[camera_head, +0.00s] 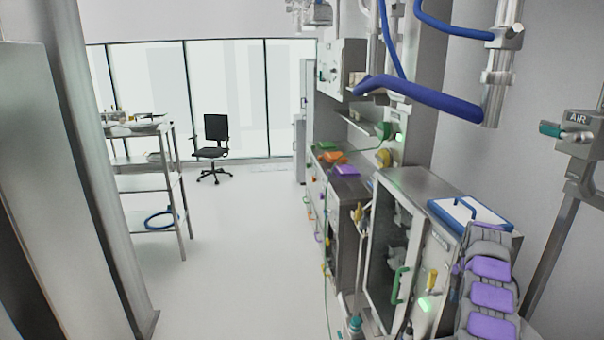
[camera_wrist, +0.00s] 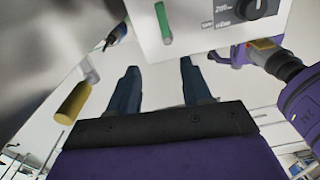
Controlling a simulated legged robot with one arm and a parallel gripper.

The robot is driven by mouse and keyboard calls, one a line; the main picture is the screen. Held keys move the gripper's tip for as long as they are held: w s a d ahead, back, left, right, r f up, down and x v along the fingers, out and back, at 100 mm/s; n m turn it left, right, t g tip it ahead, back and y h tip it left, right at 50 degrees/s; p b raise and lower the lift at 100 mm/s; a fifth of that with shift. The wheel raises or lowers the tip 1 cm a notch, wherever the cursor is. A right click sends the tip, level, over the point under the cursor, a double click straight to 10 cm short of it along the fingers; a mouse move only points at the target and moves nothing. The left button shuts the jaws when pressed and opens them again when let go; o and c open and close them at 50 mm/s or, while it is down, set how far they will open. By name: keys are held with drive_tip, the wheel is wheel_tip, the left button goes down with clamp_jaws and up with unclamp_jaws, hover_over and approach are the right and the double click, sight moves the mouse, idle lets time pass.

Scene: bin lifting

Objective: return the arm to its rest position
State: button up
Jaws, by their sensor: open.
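My gripper (camera_wrist: 160,67) shows in the wrist view as two dark blue fingers beyond a purple and black body. The fingers are spread apart with nothing between them. A white panel (camera_wrist: 195,32) with a green handle (camera_wrist: 163,22) and a black knob (camera_wrist: 250,9) lies beyond the fingertips, near the top of the picture. The fingers look clear of it, with pale floor showing between them.
In the head view, a steel-framed glass cabinet (camera_head: 385,250) and a counter (camera_head: 340,190) with coloured bins line the right. A shelf rack (camera_head: 150,182) and a black chair (camera_head: 213,137) stand left. Blue pipework (camera_head: 425,96) hangs overhead. The middle floor (camera_head: 240,250) is clear.

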drive_tip(key=s+a+r+m+b, duration=0.2)
drive_tip(key=s+a+r+m, duration=0.15)
drive_tip(key=a+r, duration=0.7)
drive_tip(key=s+a+r+m+b, duration=0.1)
drive_tip(key=s+a+r+m, duration=0.15)
drive_tip(key=s+a, duration=0.4)
drive_tip(key=s+a+r+m+b, duration=0.1)
drive_tip(key=s+a+m, duration=0.2)
drive_tip(key=s+a, duration=0.35)
drive_tip(key=s+a+f+m, duration=0.2)
drive_tip(key=s+a+m, duration=0.1)
drive_tip(key=s, duration=0.7)
drive_tip(key=s+a+f+m+g+b, duration=0.1)
drive_tip(key=s+a+f+m, duration=0.1)
drive_tip(key=s+a, duration=0.4)
drive_tip(key=s+a+f+m+b, duration=0.1)
drive_tip(key=s+a+f+m, duration=0.2)
drive_tip(key=s, duration=1.2)
drive_tip(key=shift+a+m+g, duration=0.3)
drive_tip(key=shift+a+m, duration=0.2)
drive_tip(key=shift+a, duration=0.65)
